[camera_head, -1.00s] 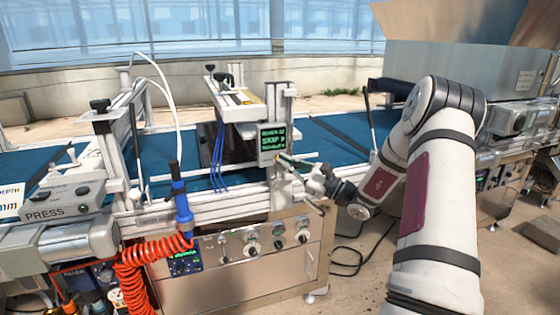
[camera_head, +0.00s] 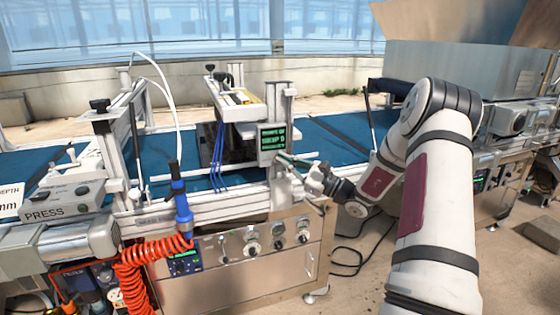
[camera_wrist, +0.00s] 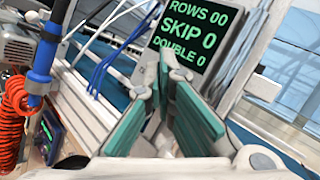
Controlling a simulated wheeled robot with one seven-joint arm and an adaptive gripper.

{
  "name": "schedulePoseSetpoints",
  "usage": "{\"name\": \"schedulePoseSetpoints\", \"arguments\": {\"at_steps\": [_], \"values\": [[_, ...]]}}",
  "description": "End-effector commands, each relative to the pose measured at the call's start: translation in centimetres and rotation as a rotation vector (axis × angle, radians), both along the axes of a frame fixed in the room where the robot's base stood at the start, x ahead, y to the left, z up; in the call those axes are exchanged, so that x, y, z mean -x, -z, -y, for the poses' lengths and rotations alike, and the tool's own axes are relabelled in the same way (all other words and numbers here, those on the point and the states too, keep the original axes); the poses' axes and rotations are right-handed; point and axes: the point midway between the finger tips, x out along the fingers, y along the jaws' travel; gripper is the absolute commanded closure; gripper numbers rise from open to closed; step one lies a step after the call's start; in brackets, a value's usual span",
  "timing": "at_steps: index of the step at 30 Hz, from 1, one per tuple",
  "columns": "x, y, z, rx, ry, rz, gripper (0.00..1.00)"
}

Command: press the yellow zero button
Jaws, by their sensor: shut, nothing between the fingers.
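The display box (camera_head: 272,140) hangs on the upright post of the seeder, with green text on a dark screen. In the wrist view its screen (camera_wrist: 191,42) reads ROWS 00, SKIP 0, DOUBLE 0. My gripper (camera_head: 284,156) is shut and empty, with its green-padded fingers pointing left at the lower right of the box. In the wrist view the fingertips (camera_wrist: 163,70) stand in front of the lower left of the screen. I cannot make out the yellow zero button; the fingers cover the area under the screen. Whether the tips touch the box is unclear.
A steel control panel (camera_head: 240,251) with several knobs sits below. A blue tool (camera_head: 181,205) with a coiled orange hose (camera_head: 135,268) hangs at left. Blue cables (camera_head: 218,155) run beside the box. The blue conveyor belt (camera_head: 325,138) passes behind. There is open floor at right.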

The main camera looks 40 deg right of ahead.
Motion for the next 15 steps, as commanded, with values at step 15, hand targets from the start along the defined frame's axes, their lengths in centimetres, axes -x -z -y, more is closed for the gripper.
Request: {"name": "schedulePoseSetpoints", "arguments": {"at_steps": [15], "values": [[0.72, -0.04, -0.20, 0.001, 0.001, -0.002, 1.00]]}}
